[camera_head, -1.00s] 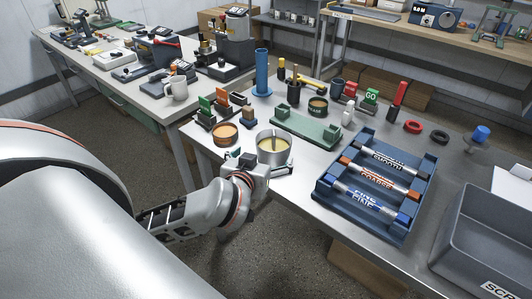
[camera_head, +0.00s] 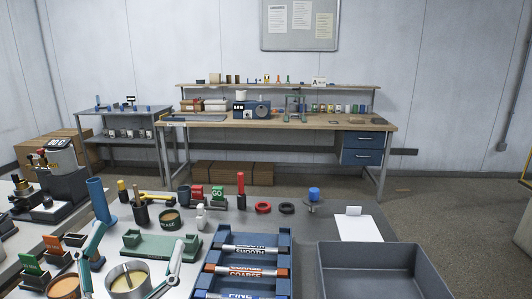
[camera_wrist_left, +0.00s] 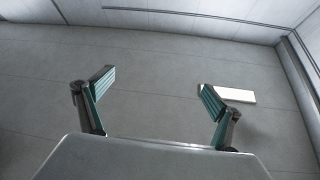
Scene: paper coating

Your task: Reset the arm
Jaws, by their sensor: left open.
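My left gripper (camera_head: 137,244) shows at the lower left of the head view, its two teal-padded fingers spread wide and pointing up. They appear in front of the metal can with pale contents (camera_head: 128,279) and the green holder (camera_head: 160,246). In the left wrist view the same gripper (camera_wrist_left: 157,90) is open, with nothing between the fingers. It faces a plain grey surface with a bright rectangular panel (camera_wrist_left: 232,95). My right gripper is not in view.
The near bench carries a blue rack (camera_head: 283,240) with labelled rollers, a grey bin (camera_head: 375,254), a blue cylinder (camera_head: 101,200), a white clipboard (camera_head: 357,227) and small tools. A wooden workbench (camera_head: 290,122) stands at the back wall. Floor lies open between them.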

